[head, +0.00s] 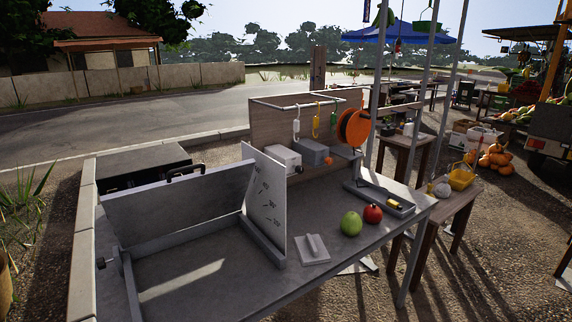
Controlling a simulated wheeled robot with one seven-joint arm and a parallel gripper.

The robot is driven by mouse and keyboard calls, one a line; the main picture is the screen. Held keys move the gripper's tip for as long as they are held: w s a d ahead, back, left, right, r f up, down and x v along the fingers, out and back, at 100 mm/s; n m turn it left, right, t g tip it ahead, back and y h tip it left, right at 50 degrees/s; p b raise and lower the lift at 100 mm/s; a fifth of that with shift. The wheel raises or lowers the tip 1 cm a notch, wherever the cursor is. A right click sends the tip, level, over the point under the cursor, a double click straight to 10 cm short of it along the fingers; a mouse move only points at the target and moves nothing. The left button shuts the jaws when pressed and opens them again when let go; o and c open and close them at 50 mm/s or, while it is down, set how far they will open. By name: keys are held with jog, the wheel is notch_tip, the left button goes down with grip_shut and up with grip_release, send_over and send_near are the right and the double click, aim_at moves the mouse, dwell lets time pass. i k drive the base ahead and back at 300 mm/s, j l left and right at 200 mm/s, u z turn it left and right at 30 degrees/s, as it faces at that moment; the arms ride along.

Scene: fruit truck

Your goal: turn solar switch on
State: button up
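A pale square plate with a raised piece on it (313,249) lies on the grey table (345,262), right of the tilted panel; it looks like a switch, but I cannot tell whether it is on or off. A large grey tilted panel (185,205) stands raised in a frame at the left of the table. A white board with angle-like marks (264,195) stands at its right side. My gripper is not in view in the head view.
A green fruit (351,223) and a red fruit (373,214) sit right of the plate. A grey tray with tools (379,200) lies behind them. Grey boxes (283,157) and an orange reel (353,128) stand at the back. Metal poles (424,150) rise at the right.

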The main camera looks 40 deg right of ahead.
aim_at(299, 169)
jog(key=i+l, duration=0.4)
jog(key=i, duration=0.15)
jog(key=i+l, duration=0.4)
jog(key=i, duration=0.2)
jog(key=k+l+z, duration=0.05)
